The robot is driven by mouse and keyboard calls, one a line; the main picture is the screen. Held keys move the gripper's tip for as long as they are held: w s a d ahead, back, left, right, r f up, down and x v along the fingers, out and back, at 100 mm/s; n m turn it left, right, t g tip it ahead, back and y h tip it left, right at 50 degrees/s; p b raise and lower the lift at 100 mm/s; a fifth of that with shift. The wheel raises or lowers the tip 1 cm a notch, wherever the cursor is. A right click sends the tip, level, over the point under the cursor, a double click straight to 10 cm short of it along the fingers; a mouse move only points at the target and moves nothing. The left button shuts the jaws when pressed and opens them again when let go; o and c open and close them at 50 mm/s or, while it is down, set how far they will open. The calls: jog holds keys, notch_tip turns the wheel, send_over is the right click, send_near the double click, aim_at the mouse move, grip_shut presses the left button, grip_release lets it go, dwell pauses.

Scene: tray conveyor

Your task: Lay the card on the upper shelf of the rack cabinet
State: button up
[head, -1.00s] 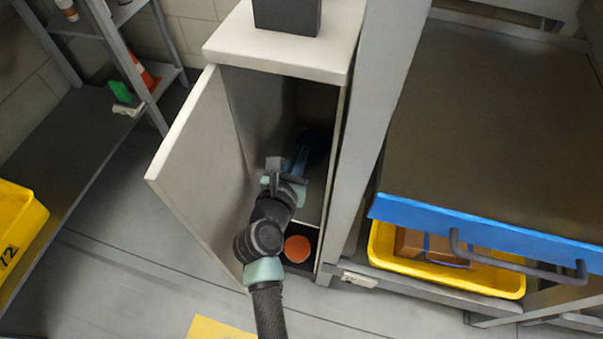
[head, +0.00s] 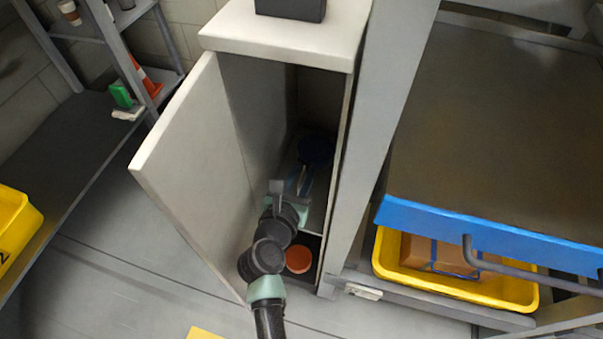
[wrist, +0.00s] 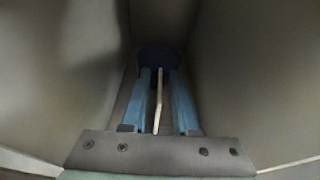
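The rack cabinet (head: 276,42) stands with its door (head: 185,140) open to the left. My gripper (head: 303,172) reaches in over the upper shelf (head: 318,208). In the wrist view, the two blue fingers of my gripper (wrist: 160,76) are apart. A thin pale strip (wrist: 158,100) lies between them with gaps on both sides; I cannot tell if it is the card seen edge-on. A dark blue round thing (wrist: 160,58) is beyond the fingertips, and it also shows deep in the cabinet in the head view (head: 316,149). No card face is clearly visible.
An orange round thing (head: 299,259) sits in the compartment below the shelf. The cabinet walls are close on both sides. To the right is a conveyor frame with a yellow tray (head: 450,291) holding a brown box (head: 430,255). A dark box (head: 291,9) stands on the cabinet.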

jog(key=shift+r, duration=0.1)
jog(key=shift+s+a+r, duration=0.1)
jog(key=shift+s, duration=0.1)
jog(key=p+v, duration=0.3)
jog(key=v, duration=0.8)
jog(key=shift+s, duration=0.25)
